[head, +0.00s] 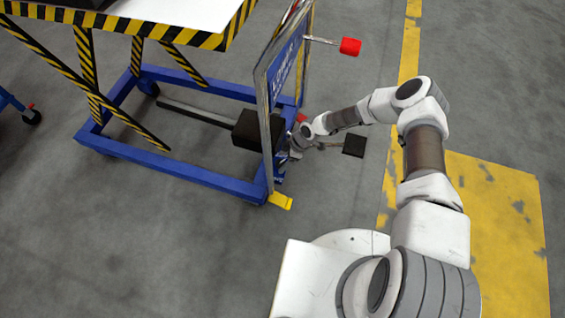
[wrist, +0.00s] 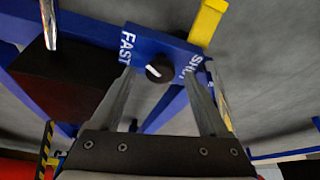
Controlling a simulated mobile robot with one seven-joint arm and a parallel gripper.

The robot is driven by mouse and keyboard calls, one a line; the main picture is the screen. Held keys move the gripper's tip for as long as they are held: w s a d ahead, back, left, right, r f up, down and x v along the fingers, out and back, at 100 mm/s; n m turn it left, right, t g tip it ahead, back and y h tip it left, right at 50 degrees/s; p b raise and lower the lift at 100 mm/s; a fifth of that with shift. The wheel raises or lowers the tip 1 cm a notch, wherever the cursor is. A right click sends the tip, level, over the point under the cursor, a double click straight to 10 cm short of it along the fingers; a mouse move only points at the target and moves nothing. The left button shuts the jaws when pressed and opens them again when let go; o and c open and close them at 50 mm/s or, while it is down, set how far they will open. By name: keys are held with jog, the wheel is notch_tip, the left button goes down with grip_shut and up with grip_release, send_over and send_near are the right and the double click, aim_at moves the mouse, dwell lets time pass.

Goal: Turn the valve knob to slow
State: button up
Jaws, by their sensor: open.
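The valve knob (wrist: 160,68) is a small round black knob with a white pointer mark, on a blue plate (wrist: 150,40) in the wrist view. "FAST" is printed left of the knob; a label on the right starts with "S" and is partly covered by a finger. The pointer mark slants on the knob's left part. My gripper (wrist: 159,74) is open, with one finger on each side of the knob. I cannot tell whether either finger touches it. In the head view the knob is hidden behind the cart's upright frame and my wrist.
A blue lift cart (head: 170,172) carries a table with yellow-black edges. Its handle frame (head: 265,110) stands close to my wrist. A red-tipped lever (head: 350,46) and a black pedal (head: 354,146) stick out to the right. A yellow pedal (head: 280,201) is low in front. Floor around is clear.

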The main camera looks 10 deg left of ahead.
jog(key=shift+a+f, duration=0.2)
jog(key=shift+f, duration=0.25)
grip_shut()
